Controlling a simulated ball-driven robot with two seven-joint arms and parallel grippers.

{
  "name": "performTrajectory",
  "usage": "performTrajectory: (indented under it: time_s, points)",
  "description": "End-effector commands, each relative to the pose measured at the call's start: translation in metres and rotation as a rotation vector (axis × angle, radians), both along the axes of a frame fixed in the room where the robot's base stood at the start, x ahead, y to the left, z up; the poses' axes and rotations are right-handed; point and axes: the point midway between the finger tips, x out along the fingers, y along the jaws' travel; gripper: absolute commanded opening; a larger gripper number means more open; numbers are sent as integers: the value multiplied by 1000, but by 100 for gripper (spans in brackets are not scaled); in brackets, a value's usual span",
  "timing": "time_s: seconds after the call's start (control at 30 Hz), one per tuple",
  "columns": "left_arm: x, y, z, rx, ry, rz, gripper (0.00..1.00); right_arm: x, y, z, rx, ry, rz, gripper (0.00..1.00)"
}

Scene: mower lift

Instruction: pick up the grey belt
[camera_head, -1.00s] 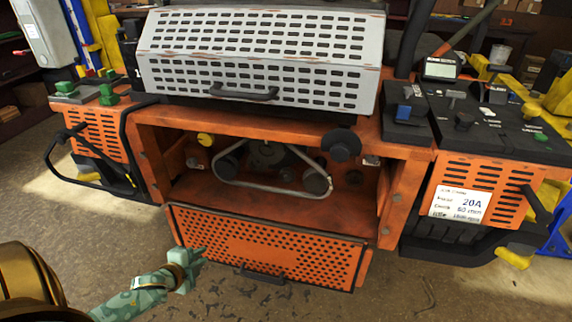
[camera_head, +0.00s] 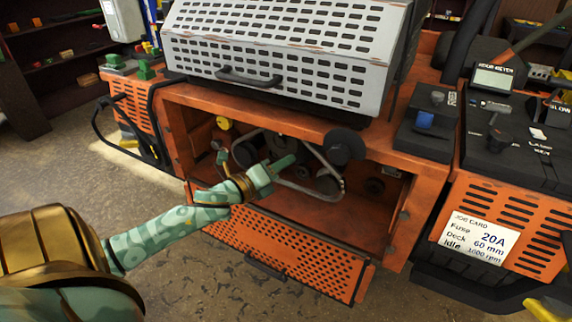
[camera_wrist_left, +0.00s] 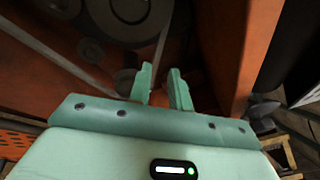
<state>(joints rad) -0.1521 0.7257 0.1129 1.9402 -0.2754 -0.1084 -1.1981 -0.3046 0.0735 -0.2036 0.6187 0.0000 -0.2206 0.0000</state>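The grey belt (camera_head: 314,194) is a thin loop around pulleys inside the open orange mower bay. My left arm hides part of its left side. It also shows as pale strands in the left wrist view (camera_wrist_left: 60,61). My left gripper (camera_head: 281,168) is in front of the bay opening, over the middle of the belt loop in the picture. The belt strands pass beyond and to the left of the fingers. Contact with the belt is not visible. My right gripper is not in view.
The perforated orange door (camera_head: 285,255) hangs folded down below the bay. A grey slotted cover (camera_head: 280,45) sits above it. A dark round knob (camera_head: 345,145) stands out at the bay's upper right, and a yellow cap (camera_head: 223,122) is at its upper left.

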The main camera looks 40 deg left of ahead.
Motion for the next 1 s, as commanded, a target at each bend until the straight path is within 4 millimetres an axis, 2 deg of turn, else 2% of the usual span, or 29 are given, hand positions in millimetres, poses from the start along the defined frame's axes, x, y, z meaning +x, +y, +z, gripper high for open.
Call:
performTrajectory:
  time_s: [0.03,0.1,0.2,0.43,0.7,1.0]
  points:
    - [14,0,-3,0,-2,0,20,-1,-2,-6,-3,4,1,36]
    - [29,-2,-2,0,-1,0,20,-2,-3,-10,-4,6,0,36]
    - [45,-3,-3,-2,1,1,20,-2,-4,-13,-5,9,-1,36]
    - [62,-4,-2,-3,1,1,20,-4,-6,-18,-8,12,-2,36]
    - [101,-6,-3,-3,2,1,20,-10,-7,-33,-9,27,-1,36]
    - [107,-7,0,-3,2,1,20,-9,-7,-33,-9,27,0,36]
